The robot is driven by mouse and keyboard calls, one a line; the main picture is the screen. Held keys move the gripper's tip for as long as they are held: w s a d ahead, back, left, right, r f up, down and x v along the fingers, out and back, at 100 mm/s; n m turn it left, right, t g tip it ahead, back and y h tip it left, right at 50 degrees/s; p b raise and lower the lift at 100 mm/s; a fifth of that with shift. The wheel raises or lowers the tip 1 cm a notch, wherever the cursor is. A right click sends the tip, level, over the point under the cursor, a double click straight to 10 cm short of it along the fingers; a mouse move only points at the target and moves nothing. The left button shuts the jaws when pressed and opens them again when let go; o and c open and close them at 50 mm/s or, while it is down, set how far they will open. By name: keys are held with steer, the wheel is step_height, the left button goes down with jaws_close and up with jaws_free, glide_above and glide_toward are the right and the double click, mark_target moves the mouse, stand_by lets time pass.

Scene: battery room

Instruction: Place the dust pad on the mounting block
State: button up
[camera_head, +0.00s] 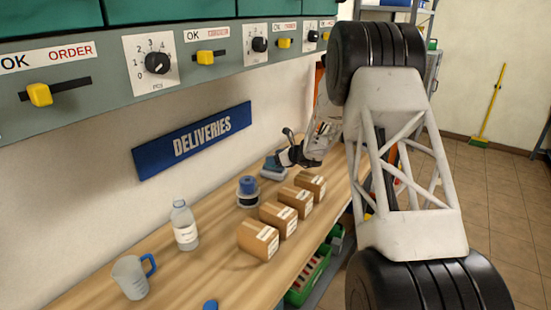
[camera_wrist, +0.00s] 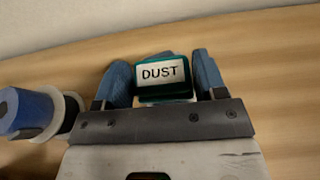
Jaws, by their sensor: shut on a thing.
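My gripper (camera_wrist: 160,78) has its blue fingers closed on the dust pad (camera_wrist: 161,72), a teal-edged piece with a white label reading DUST. In the head view my gripper (camera_head: 275,168) is low over the back part of the wooden bench, near the wall. The gap between the pad and the bench is hard to judge. No thing is plainly recognisable as the mounting block. A blue cylinder on a white and black round base (camera_head: 248,190) stands nearer the camera than my gripper; it also shows at the left edge of the wrist view (camera_wrist: 30,112).
Several cardboard boxes (camera_head: 259,240) stand in a row along the bench (camera_head: 215,275). A clear bottle (camera_head: 184,226) and a mug with a blue handle (camera_head: 132,277) stand nearer. A DELIVERIES sign (camera_head: 192,141) hangs on the wall. Green bins (camera_head: 308,277) sit below the bench edge.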

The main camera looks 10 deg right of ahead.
steer(key=shift+f, duration=0.1)
steer(key=o, duration=0.9)
steer(key=shift+s+d+r, duration=0.4)
steer(key=shift+d+r, duration=0.05)
steer(key=shift+d, duration=0.05)
steer(key=v, duration=1)
steer(key=shift+s+d+r, duration=0.1)
steer(key=shift+s, duration=0.1)
